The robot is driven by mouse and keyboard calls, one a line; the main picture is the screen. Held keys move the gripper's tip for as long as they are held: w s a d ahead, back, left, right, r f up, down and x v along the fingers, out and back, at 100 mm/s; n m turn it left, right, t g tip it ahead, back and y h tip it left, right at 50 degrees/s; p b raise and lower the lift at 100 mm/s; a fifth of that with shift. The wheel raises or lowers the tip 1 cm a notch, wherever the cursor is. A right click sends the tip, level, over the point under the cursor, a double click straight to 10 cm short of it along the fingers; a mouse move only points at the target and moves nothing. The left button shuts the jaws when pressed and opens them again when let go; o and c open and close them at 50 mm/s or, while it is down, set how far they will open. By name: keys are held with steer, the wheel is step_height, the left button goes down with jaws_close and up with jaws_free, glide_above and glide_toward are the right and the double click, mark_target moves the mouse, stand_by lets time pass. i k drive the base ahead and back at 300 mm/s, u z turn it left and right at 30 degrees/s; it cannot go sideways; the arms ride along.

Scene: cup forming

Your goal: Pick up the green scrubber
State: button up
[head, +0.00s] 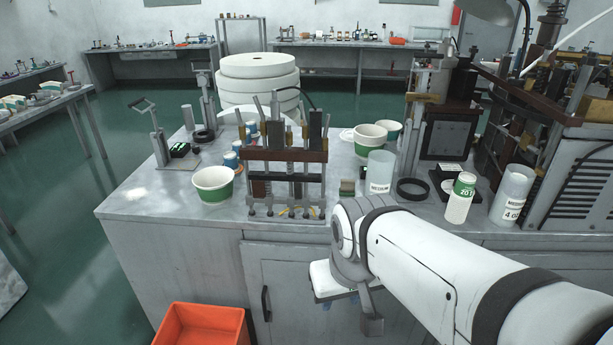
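The gripper is apart from the scrubber. Its fingers are mostly hidden, so I cannot tell whether they are open.
A tool rack (286,156) stands left of the scrubber. A clear cup (380,172), a black ring (412,188) and a white-green bottle (460,198) stand to the right. A green-white bowl (213,185) is at left. An orange bin (202,325) is below the front edge.

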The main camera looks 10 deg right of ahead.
mark_target(347, 186)
steer(key=z, duration=0.15)
steer(key=i, duration=0.9)
steer(key=u, duration=0.05)
